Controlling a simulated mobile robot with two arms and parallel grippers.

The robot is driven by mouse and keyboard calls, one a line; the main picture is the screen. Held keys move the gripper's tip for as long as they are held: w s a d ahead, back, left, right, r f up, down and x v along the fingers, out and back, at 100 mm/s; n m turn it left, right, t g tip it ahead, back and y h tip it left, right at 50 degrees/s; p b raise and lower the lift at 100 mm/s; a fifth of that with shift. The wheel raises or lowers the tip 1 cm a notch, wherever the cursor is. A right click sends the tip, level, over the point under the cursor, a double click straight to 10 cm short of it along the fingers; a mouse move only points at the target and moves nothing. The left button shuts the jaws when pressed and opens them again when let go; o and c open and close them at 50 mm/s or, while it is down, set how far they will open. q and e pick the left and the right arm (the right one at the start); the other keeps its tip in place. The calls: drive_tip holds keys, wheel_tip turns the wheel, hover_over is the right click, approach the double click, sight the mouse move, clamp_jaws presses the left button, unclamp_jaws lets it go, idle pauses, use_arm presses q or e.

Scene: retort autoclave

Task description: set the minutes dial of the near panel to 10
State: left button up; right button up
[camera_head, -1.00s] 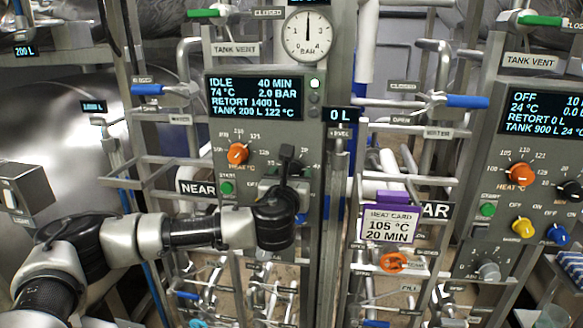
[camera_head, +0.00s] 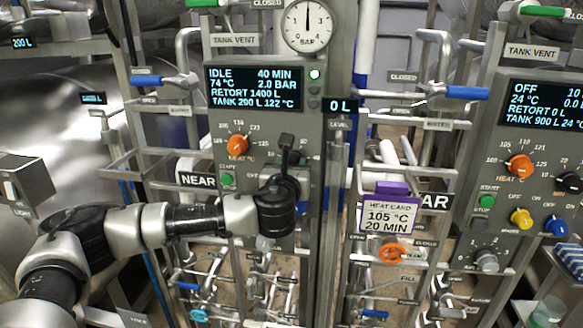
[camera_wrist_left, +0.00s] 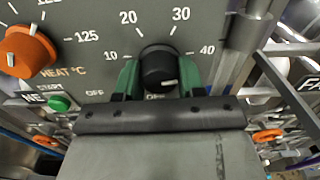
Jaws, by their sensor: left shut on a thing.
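The near panel's black minutes dial (camera_wrist_left: 160,68) shows in the left wrist view, below a scale marked 10, 20, 30 and 40, with OFF at lower left. Its white mark sits low and right on its face. My left gripper (camera_wrist_left: 160,78) has its green fingers on either side of the dial and is shut on it. In the head view my left gripper (camera_head: 289,160) is at the near panel (camera_head: 252,125), hiding most of the dial. The near display (camera_head: 255,88) reads IDLE, 40 MIN. My right gripper is not in view.
The orange heat dial (camera_head: 237,145) and green start button (camera_head: 227,179) are left of my gripper. A heat card (camera_head: 389,217) reads 105 °C, 20 MIN. The far panel (camera_head: 545,150) stands at the right. Pipes and valve handles crowd below and beside the near panel.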

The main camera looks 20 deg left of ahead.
use_arm(q)
drive_tip(key=n+b, duration=0.2)
drive_tip(key=n, duration=0.1)
drive_tip(key=shift+f, duration=0.25)
drive_tip(key=n+b, duration=0.2)
drive_tip(key=n, duration=0.1)
drive_tip(key=shift+d+n, duration=0.1)
drive_tip(key=shift+n, duration=0.3)
drive_tip(key=n+b, duration=0.2)
drive_tip(key=n, duration=0.2)
drive_tip(key=shift+r+n, duration=0.1)
drive_tip(key=shift+n, duration=0.2)
drive_tip(key=n+b, duration=0.1)
drive_tip(key=n, duration=0.3)
drive_tip(key=shift+d+r+n+b, duration=0.1)
drive_tip(key=shift+n+b, duration=0.2)
drive_tip(key=n+b, duration=0.1)
drive_tip(key=n, duration=0.7)
drive_tip(key=shift+r+b, duration=0.1)
drive_tip(key=shift+b, duration=0.3)
drive_tip(key=n, duration=0.4)
drive_tip(key=shift+r+n, duration=0.1)
drive_tip(key=shift+n, duration=0.2)
drive_tip(key=shift+n+b, duration=0.35)
drive_tip(key=shift+n, duration=1.65)
